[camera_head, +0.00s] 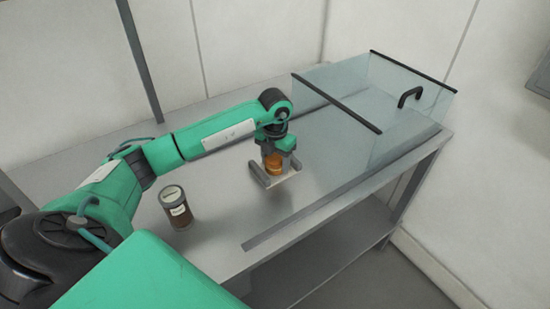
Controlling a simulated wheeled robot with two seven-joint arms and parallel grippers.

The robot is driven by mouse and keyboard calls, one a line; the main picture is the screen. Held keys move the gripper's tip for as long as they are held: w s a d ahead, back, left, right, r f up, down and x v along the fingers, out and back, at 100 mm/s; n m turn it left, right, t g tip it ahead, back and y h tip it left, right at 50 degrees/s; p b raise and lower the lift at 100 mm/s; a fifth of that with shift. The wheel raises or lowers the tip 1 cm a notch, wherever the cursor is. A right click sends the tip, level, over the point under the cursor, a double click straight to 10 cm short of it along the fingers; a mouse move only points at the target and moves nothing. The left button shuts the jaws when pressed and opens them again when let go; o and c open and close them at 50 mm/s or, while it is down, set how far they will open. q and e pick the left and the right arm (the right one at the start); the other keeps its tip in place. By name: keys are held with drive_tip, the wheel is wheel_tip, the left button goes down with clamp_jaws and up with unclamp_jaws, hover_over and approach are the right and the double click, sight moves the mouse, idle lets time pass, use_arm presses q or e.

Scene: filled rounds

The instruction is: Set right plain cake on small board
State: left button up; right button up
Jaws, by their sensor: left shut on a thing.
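My left gripper (276,151) is shut on a small round orange-brown cake (273,164), pointing down over the table. The cake is partly hidden by the gripper. Only one cake can be made out. My right gripper is not in view.
A lidded jar (176,208) with brown contents and a label stands on the metal table (222,232), left of the board. A clear glass case (400,118) with a black handle (410,97) stands at the right end. The table front is clear.

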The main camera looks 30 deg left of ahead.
sight(275, 157)
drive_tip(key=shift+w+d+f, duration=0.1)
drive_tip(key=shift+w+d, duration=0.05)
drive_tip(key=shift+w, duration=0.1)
use_arm(q)
drive_tip(key=o, duration=0.7)
drive_tip(key=shift+f, duration=0.1)
wheel_tip(275, 157, up, 9)
drive_tip(key=shift+w+f+b, duration=0.1)
drive_tip(key=shift+b, duration=1.05)
wheel_tip(275, 157, up, 2)
drive_tip(key=shift+r, duration=0.8)
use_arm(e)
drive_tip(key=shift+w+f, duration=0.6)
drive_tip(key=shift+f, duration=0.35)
